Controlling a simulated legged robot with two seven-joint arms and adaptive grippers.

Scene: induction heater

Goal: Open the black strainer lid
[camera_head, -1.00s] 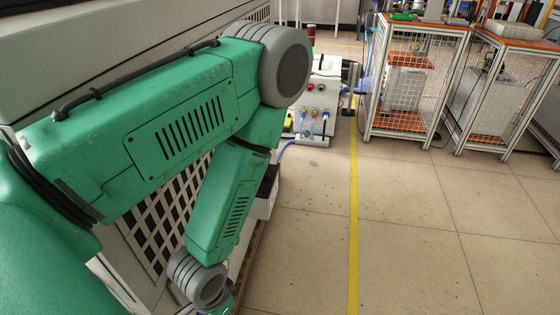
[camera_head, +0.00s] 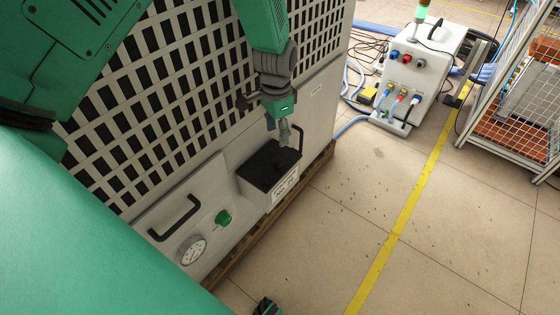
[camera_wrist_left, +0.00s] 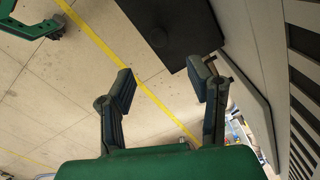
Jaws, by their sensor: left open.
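The black strainer lid (camera_head: 264,168) lies flat and closed on top of a light grey box on the cabinet front. In the left wrist view the dark lid (camera_wrist_left: 190,22) is at the top, with a round knob-like part on it. My left gripper (camera_head: 283,134) points down just above the lid's far right part, apart from it as far as I can tell. In the left wrist view its two fingers (camera_wrist_left: 163,82) are spread with nothing between them. A dark and green piece (camera_head: 266,306) at the bottom edge may be my right gripper; its fingers are unclear.
The grey cabinet has a latticed panel (camera_head: 190,90), a black handle (camera_head: 176,219), a green knob (camera_head: 223,217) and a round gauge (camera_head: 192,250). A white unit with cables (camera_head: 425,65) stands behind on the floor.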

